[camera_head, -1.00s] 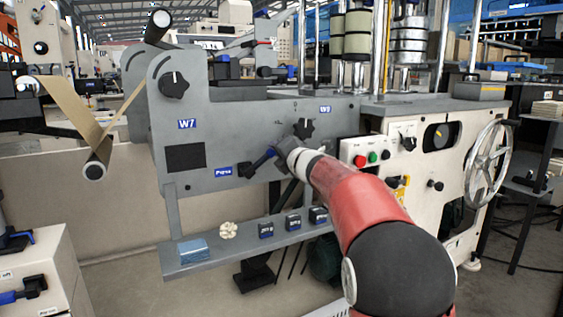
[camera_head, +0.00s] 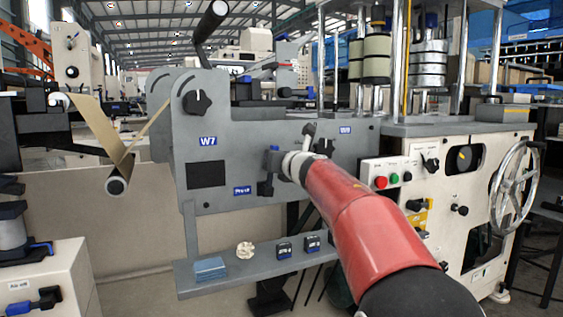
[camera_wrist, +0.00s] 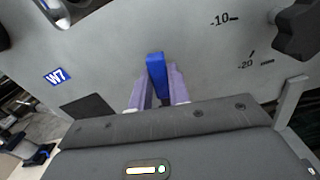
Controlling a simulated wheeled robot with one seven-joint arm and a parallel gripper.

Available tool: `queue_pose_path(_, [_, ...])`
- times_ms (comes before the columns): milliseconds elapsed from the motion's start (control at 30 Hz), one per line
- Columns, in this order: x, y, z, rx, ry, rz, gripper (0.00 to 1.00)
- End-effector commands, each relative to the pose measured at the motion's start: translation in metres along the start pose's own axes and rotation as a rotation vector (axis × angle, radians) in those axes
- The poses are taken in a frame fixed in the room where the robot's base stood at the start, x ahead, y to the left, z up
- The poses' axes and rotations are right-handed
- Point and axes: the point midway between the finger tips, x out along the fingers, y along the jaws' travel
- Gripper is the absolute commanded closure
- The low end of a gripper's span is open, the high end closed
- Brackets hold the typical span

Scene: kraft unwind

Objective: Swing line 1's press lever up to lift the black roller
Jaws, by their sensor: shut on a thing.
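The press lever has a black base and a blue grip; its base (camera_head: 265,188) sits on the grey W7 panel, right of a small blue label. The lever stands nearly upright. My gripper (camera_head: 279,158) is shut on the lever's blue grip, covering part of it. In the wrist view the blue grip (camera_wrist: 156,75) sits between the two purple-lit fingers of my gripper (camera_wrist: 158,90).
A black knob (camera_head: 197,101) is on the panel's upper left. A shelf (camera_head: 240,272) below holds a blue block, a pale object and small dark boxes. Brown web (camera_head: 105,135) runs at left. A button box (camera_head: 385,175) and handwheel (camera_head: 515,186) are at right.

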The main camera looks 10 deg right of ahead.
Motion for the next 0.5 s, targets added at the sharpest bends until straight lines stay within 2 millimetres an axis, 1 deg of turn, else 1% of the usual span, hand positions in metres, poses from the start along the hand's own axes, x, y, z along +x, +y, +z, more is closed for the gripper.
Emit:
queue_pose_path(33, [0.0000,0.0033,-0.0011,-0.020,0.001,0.003,1.00])
queue_pose_path(200, [0.0003,0.0072,-0.0014,-0.060,0.001,0.003,1.00])
queue_pose_path(500, [0.0005,0.0089,-0.0018,-0.077,0.003,0.003,1.00])
